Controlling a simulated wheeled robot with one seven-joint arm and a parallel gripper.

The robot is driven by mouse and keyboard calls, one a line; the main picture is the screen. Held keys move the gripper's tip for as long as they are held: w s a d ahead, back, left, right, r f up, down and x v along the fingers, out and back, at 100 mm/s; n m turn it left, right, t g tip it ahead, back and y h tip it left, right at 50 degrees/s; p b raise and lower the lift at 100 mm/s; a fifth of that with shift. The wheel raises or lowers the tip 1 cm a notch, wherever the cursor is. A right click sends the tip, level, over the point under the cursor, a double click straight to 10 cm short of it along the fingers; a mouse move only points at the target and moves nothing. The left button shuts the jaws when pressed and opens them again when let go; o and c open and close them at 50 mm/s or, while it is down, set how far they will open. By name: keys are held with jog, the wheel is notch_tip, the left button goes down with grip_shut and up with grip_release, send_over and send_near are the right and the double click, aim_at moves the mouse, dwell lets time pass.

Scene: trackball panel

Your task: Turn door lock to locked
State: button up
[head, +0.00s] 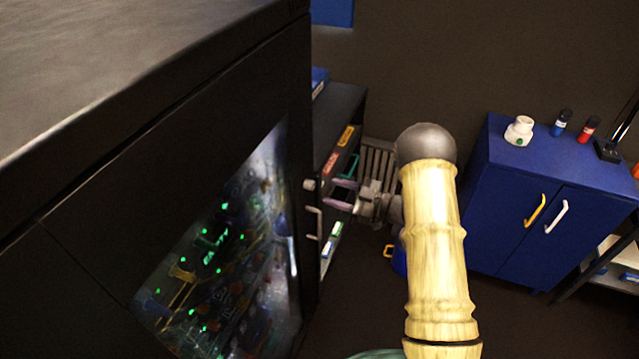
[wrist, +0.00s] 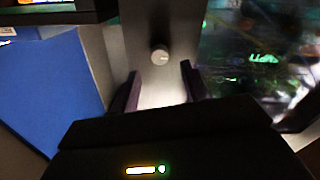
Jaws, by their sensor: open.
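The door lock shows as a small round light-grey knob (wrist: 160,55) on a dark metallic strip of the cabinet door in the wrist view. In the head view the knob (head: 310,185) sticks out from the edge of the black cabinet front (head: 270,95). My gripper (head: 336,194) is open and empty, its purple fingers pointing at the knob from the right, apart from it. In the wrist view the knob lies just beyond the gap between my fingertips (wrist: 161,76). The knob's turn position is too small to read.
A pale bar handle (head: 316,226) sits below the knob. The door has a window (head: 225,255) with green lights behind it. A dark shelf (head: 340,105) stands behind. A blue cabinet (head: 500,205) stands at right, with open floor before it.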

aim_at(314, 186)
jog(key=p+x, duration=0.1)
jog(key=x, duration=0.4)
jog(key=shift+a, duration=0.2)
jog(key=c, duration=1)
